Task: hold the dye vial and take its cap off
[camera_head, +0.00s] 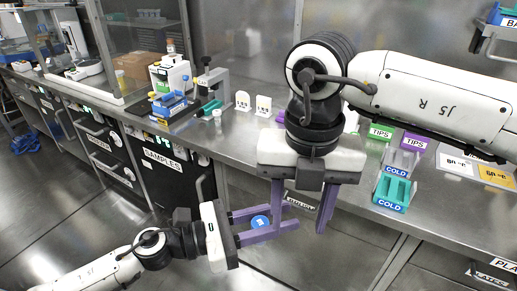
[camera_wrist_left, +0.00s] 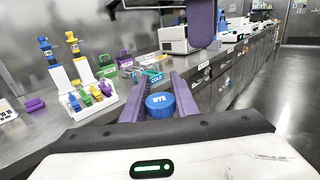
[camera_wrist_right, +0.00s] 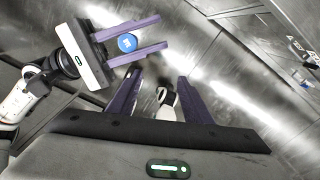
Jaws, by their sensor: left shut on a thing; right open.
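The dye vial shows from above as a round blue cap marked DYE (camera_wrist_left: 160,104) in the left wrist view. It also shows in the head view (camera_head: 260,222) and the right wrist view (camera_wrist_right: 127,42). The cap is on; the vial's body below it is hidden. My left gripper (camera_head: 268,224) is shut on the vial, with a purple finger on either side, out in front of the bench. My right gripper (camera_head: 304,204) is open and empty, pointing down just to the right of the vial in the head view, apart from it.
The steel bench (camera_head: 236,130) runs behind both grippers, with drawers below its front edge. On it stand a teal COLD rack (camera_head: 394,190), TIPS boxes (camera_head: 414,142), a blue rack (camera_head: 168,104) and small white stands (camera_head: 263,106).

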